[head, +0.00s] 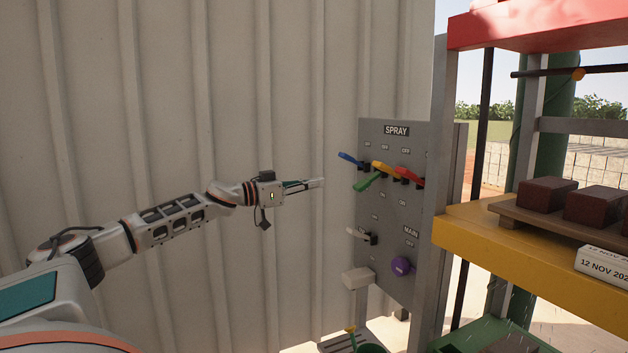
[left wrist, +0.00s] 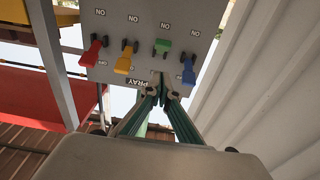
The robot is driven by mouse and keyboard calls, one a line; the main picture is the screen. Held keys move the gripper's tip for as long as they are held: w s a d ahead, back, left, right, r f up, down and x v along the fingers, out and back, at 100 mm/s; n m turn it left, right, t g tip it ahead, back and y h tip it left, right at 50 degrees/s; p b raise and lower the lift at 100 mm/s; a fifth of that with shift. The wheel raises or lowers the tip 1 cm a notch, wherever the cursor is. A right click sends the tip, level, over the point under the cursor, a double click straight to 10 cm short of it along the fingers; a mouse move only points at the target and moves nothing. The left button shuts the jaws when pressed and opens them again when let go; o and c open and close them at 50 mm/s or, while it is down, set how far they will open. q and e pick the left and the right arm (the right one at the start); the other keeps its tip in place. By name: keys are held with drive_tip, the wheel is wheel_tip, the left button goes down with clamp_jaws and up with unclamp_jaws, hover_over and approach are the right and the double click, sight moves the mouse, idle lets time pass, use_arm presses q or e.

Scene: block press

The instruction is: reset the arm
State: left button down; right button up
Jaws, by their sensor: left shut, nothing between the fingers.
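My left gripper (head: 319,183) reaches out from the left, shut and empty, its fingertips a short way left of the spray panel (head: 385,215). In the left wrist view the closed fingertips (left wrist: 161,82) appear in front of the panel's lever row, close to the green lever (left wrist: 162,46) and the blue lever (left wrist: 188,72). The yellow lever (head: 384,168) and the red lever (head: 408,174) tilt like the blue one, toward OFF. The green lever slants the other way, toward ON. I cannot tell whether the fingers touch any lever. My right gripper is not in view.
A white lever (head: 358,234) and a purple knob (head: 401,266) marked MAIN sit lower on the panel. A yellow shelf (head: 470,228) holds dark brown blocks (head: 547,193) on the right. A ribbed wall (head: 200,90) runs behind my arm.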

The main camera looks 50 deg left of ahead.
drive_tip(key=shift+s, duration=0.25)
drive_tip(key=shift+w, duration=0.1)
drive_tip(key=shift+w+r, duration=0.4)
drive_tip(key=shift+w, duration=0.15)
